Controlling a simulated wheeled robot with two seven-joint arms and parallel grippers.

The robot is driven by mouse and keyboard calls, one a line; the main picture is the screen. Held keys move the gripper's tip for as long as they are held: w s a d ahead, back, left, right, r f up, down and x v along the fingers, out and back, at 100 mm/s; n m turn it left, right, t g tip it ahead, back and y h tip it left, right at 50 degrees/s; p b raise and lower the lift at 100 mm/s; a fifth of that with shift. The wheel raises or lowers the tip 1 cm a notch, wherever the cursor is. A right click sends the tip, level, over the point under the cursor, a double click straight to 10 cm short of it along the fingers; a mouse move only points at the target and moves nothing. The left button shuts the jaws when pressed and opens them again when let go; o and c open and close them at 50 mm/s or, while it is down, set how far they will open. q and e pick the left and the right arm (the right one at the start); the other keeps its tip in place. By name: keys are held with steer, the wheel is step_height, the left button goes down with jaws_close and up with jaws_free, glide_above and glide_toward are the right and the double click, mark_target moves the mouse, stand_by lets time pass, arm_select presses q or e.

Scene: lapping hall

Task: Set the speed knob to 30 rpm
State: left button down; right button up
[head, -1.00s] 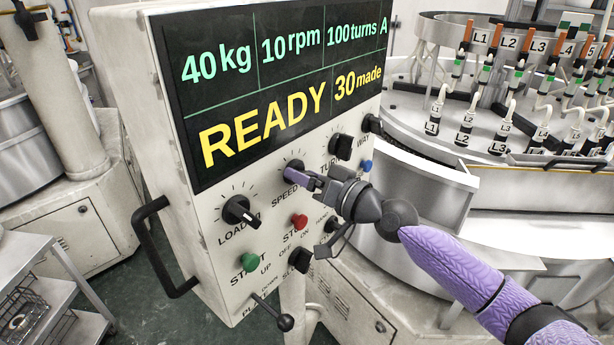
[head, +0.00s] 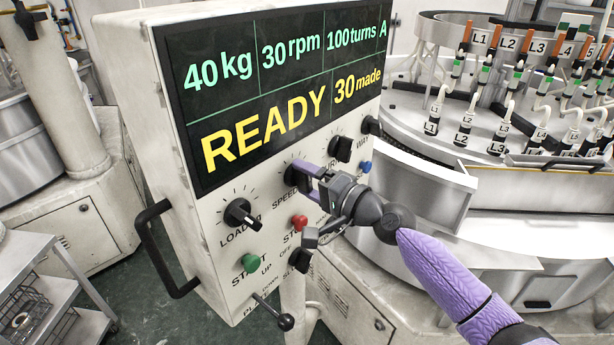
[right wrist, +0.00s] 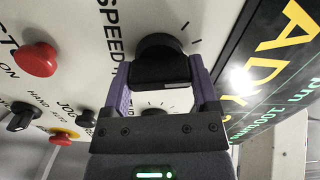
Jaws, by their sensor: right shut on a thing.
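The speed knob (head: 292,174) is a black knob on the white control panel, below the display and above the word SPEED. The display (head: 280,85) reads 40 kg, 30 rpm, 100 turns A, READY and 30 made. My right gripper (head: 302,176) is at the speed knob, its purple fingers on either side of it. In the right wrist view the black speed knob (right wrist: 160,62) sits between the two fingers (right wrist: 160,85), which are shut on it. My fingers partly hide the knob's pointer and scale. My left gripper is in neither view.
The load knob (head: 240,213) is left of the speed knob, and the turns knob (head: 341,148) is right of it. A green start button (head: 250,261) and a red button (head: 299,221) are below. A black handle (head: 155,250) sticks out at the panel's left side.

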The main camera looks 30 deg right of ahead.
steer(key=shift+m, duration=1)
steer(key=o, duration=1.1)
steer(key=b+v, duration=0.3)
steer(key=v, duration=0.7)
